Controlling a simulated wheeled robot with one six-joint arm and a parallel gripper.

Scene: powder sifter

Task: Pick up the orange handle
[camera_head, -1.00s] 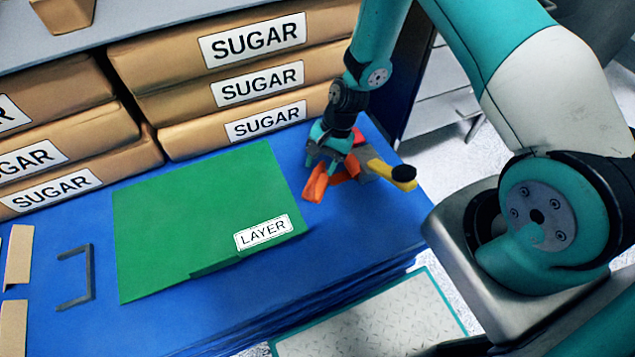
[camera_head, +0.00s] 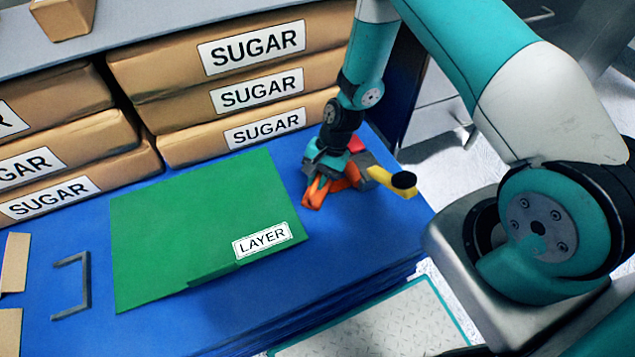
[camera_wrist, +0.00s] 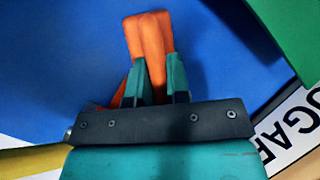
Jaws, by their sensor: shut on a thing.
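The orange handle (camera_head: 316,194) lies on the blue surface at the right, beside the green layer sheet. In the wrist view the handle (camera_wrist: 150,45) stretches up between the teal fingers. My gripper (camera_head: 320,182) is shut on it, with a finger on each side. The gripper (camera_wrist: 156,80) hides the rear part of the handle in the wrist view. I cannot tell whether the handle is lifted off the surface.
A yellow handle with a black end (camera_head: 392,183) lies just right of my gripper. The green sheet marked LAYER (camera_head: 190,220) is to the left. Stacked sugar bags (camera_head: 185,95) stand behind. A grey bracket (camera_head: 85,285) lies at the far left.

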